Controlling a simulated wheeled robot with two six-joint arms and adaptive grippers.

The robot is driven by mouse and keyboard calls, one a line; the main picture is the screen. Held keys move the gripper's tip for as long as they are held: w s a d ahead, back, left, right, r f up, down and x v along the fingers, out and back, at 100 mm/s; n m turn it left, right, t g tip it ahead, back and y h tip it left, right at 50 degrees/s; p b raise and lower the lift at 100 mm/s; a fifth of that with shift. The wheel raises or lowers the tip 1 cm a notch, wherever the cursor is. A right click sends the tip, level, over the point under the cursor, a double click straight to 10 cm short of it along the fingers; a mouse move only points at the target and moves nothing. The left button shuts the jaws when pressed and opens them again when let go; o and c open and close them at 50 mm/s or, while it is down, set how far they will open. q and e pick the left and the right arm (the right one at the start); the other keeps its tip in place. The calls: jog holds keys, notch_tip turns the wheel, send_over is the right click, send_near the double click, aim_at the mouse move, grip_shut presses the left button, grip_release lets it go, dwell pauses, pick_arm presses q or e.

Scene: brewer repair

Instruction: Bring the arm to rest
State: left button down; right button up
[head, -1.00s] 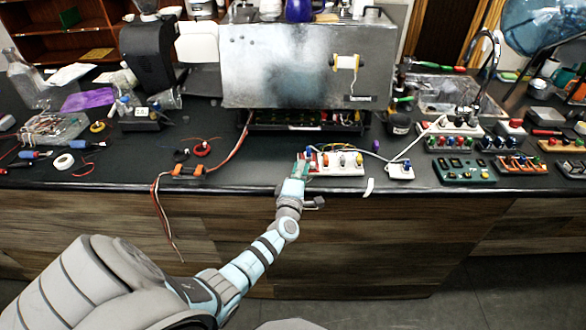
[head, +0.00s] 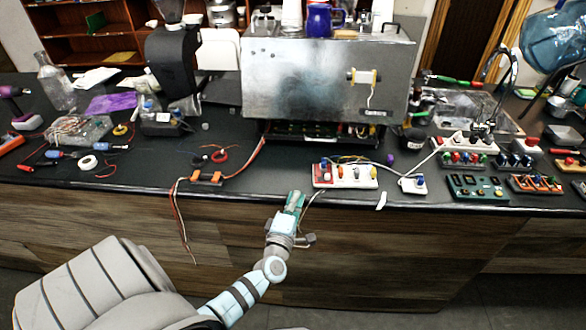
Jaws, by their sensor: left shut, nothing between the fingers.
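My left gripper (head: 295,201) is shut and empty. It hangs in front of the counter's front edge, just below and left of the white terminal block (head: 356,181), and apart from it. My left arm reaches up to it from the lower left. My right gripper is not in view. The brewer (head: 315,90) is a large grey metal box at the back of the counter. Its open lower bay (head: 318,133) shows dark inner parts.
Space in front of the counter is free.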

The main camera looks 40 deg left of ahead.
pick_arm(q)
jog(key=shift+v, duration=0.85)
